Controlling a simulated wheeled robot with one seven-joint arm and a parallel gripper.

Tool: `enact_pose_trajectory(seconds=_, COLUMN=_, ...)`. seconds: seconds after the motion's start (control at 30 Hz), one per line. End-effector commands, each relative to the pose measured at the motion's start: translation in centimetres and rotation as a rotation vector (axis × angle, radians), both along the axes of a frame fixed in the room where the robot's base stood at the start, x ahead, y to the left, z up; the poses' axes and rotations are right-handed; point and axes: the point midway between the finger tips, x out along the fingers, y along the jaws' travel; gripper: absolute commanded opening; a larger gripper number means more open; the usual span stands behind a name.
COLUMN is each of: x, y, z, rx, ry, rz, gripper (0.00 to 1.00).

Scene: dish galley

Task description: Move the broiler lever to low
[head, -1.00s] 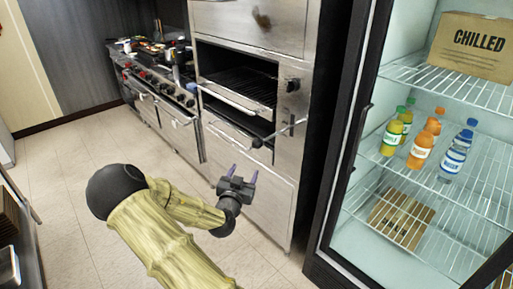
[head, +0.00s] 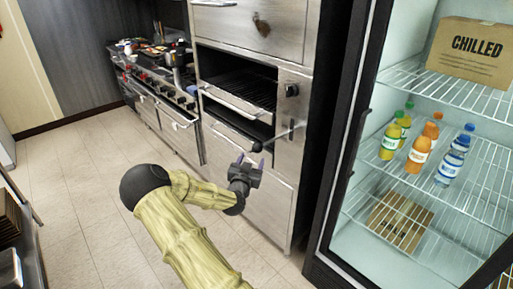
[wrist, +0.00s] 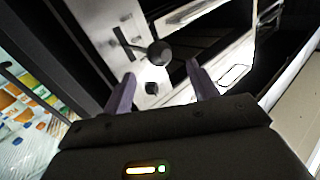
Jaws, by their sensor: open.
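The broiler lever (head: 278,137) is a thin metal rod with a black ball knob (head: 257,147), standing out from the right side panel of the steel broiler (head: 287,150). Its ball end hangs lower than its panel end in the head view. My gripper (head: 250,160) is open and empty, just below the ball and close to it. In the wrist view, the ball (wrist: 160,52) appears between and beyond the open fingers (wrist: 160,70). I see no clear contact. Any setting marks are too small to read.
A round black dial (head: 292,90) sits above the lever. The broiler's rack (head: 235,98) is at left of it. A glass-door fridge with bottles (head: 418,152) and a chilled box (head: 470,55) stands at right. A range (head: 160,90) is behind. Tiled floor (head: 80,190) is clear at left.

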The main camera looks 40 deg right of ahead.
Motion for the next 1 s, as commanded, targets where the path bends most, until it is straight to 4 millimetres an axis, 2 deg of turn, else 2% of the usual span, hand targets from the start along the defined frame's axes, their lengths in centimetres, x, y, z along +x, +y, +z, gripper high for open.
enact_pose_trajectory(seconds=0.3, x=3.1, y=-4.1, z=0.2, rx=-0.001, ry=0.000, rz=-0.001, gripper=0.59)
enact_pose_trajectory(seconds=0.47, x=4.3, y=-5.7, z=0.1, rx=-0.001, ry=0.000, rz=-0.001, gripper=0.59)
enact_pose_trajectory(seconds=0.87, x=5.0, y=-6.4, z=0.0, rx=0.000, ry=0.000, rz=-0.001, gripper=0.59)
enact_pose_trajectory(seconds=0.9, x=5.0, y=-6.4, z=0.0, rx=0.000, ry=0.000, rz=-0.001, gripper=0.57)
enact_pose_trajectory(seconds=1.0, x=5.0, y=-6.4, z=0.0, rx=0.000, ry=0.000, rz=0.000, gripper=0.38)
